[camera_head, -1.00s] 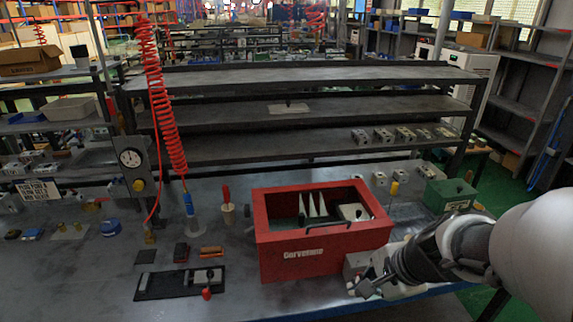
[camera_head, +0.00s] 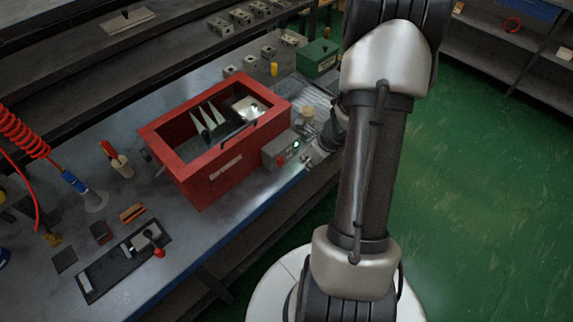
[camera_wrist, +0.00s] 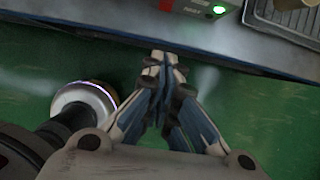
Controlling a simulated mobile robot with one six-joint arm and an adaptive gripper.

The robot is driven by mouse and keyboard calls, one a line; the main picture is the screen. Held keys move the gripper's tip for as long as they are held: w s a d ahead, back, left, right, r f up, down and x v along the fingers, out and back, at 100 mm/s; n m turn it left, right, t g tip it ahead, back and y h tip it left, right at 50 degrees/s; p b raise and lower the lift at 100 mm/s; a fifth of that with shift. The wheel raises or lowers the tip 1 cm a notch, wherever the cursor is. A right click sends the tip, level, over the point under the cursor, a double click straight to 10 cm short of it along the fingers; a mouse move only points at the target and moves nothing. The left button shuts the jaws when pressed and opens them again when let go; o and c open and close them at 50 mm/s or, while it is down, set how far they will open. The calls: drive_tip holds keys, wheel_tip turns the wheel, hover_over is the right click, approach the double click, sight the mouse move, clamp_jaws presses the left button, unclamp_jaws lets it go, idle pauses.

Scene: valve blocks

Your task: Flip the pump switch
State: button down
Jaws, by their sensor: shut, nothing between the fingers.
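A small grey control box (camera_head: 273,154) stands against the right end of the red open-topped tank (camera_head: 222,172), near the bench's front edge. A lit green light (camera_head: 296,144) and a small red part show on its face. In the wrist view the box (camera_wrist: 205,8) is cut off by the top edge, with the green light (camera_wrist: 219,9) glowing. I cannot make out the switch lever itself. My gripper (camera_wrist: 158,58) is shut and empty, its tips just short of the bench edge, below and apart from the box. In the head view my arm partly hides it.
A ribbed metal tray (camera_wrist: 285,20) lies right of the box. A green box (camera_head: 317,57) and a yellow knob (camera_head: 274,69) stand farther back. The bench's front edge (camera_wrist: 120,38) lies beside my fingertips. Green floor (camera_head: 480,190) is open to the right.

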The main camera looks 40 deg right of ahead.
sight(281, 162)
drive_tip(key=b+x, duration=0.1)
drive_tip(key=x, duration=0.3)
drive_tip(key=w+b+x, duration=0.1)
drive_tip(key=b+x, duration=0.1)
drive_tip(key=x, duration=0.2)
drive_tip(key=w+b+x, duration=0.1)
drive_tip(key=x, duration=0.3)
drive_tip(key=shift+a+r+b, duration=0.1)
drive_tip(key=shift+r+b, duration=0.2)
drive_tip(key=shift+r, duration=0.05)
drive_tip(key=shift+w+f, duration=0.2)
drive_tip(key=shift+w, duration=0.3)
